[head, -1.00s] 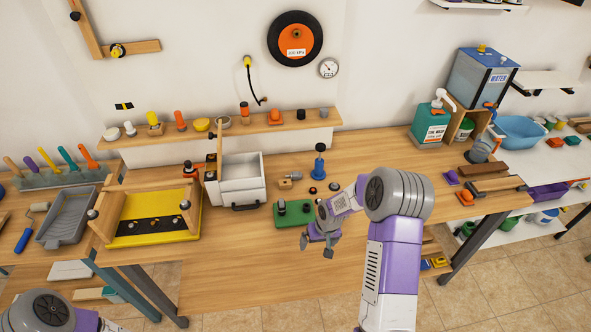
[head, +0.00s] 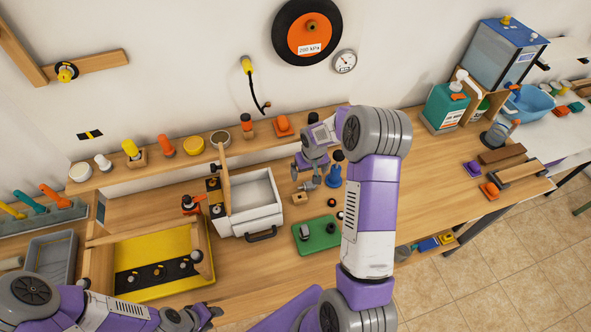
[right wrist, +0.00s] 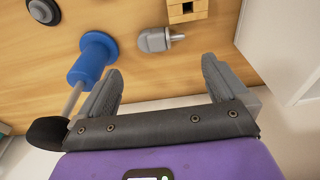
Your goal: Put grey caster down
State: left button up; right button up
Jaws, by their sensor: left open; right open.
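A grey rounded piece with a metal stem, seemingly the grey caster (right wrist: 154,40), lies on its side on the wooden bench in the right wrist view. In the head view it shows small (head: 313,184) just below my right gripper (head: 311,168), beside a wooden block (head: 299,198). My right gripper is open and empty; in its wrist view the fingers (right wrist: 163,82) point toward the caster, which lies beyond the fingertips, apart from them. My left gripper (head: 207,316) is open at the bottom of the head view, near the bench's front.
A blue plunger-like tool (right wrist: 93,62) stands close to the right gripper's left finger. A white box (head: 258,221) is left of the caster. A green board (head: 325,240) holding grey and black pieces lies in front. A yellow tray (head: 150,288) is further left.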

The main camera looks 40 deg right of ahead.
aim_at(307, 184)
jog(key=shift+s+d+f, duration=0.1)
jog(key=shift+s+f, duration=0.05)
jog(key=shift+s, duration=0.1)
jog(key=shift+s+f, duration=0.15)
jog(key=shift+f, duration=0.2)
jog(key=f, duration=0.6)
jog(key=shift+w+a+p, duration=0.25)
jog(key=shift+w+p, duration=0.1)
jog(key=shift+w, duration=0.05)
jog(key=shift+c, duration=0.2)
jog(key=c, duration=1.1)
